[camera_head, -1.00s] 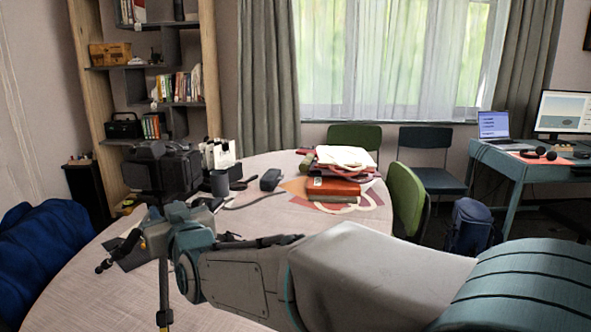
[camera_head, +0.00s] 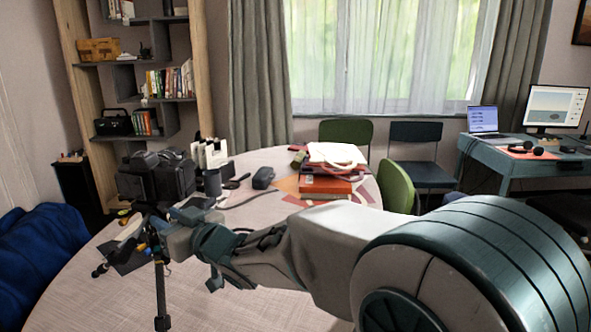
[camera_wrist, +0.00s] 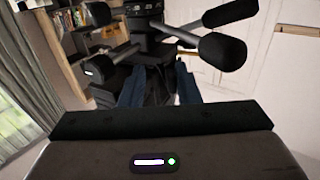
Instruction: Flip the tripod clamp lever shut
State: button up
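The tripod (camera_head: 160,285) stands at the left of the round table in the head view, with a dark camera-like body (camera_head: 155,180) on top. My gripper (camera_head: 160,236) is at the tripod's upper part, just below that body. In the wrist view the black tripod head (camera_wrist: 152,28) is straight ahead, with several dark handles spreading out, one large at the right (camera_wrist: 222,50) and one at the left (camera_wrist: 100,66). My two bluish fingers (camera_wrist: 160,90) are apart, with dark tripod parts beyond or between them. I cannot tell which piece is the clamp lever, or whether a finger touches it.
The round table (camera_head: 90,290) holds a stack of books (camera_head: 325,185), a dark cup (camera_head: 212,182), a dark device (camera_head: 263,178) and a cable behind my arm. A blue beanbag-like seat (camera_head: 45,250) is at the left. A green chair (camera_head: 396,187) stands at the right.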

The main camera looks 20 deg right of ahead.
jog(key=s+d+n+g+y+p, duration=0.2)
jog(key=s+d+p, duration=0.1)
jog(key=s+d, duration=0.65)
jog(key=s+d+r+m+g+h+p, duration=0.2)
jog(key=d+r+m+h+p, duration=0.6)
jog(key=p, duration=0.8)
jog(key=shift+s+d+r+h, duration=0.3)
jog(key=shift+d+r+h, duration=0.65)
jog(key=shift+d+h, duration=1.3)
jog(key=shift+a+h, duration=0.25)
jog(key=shift+a, duration=0.05)
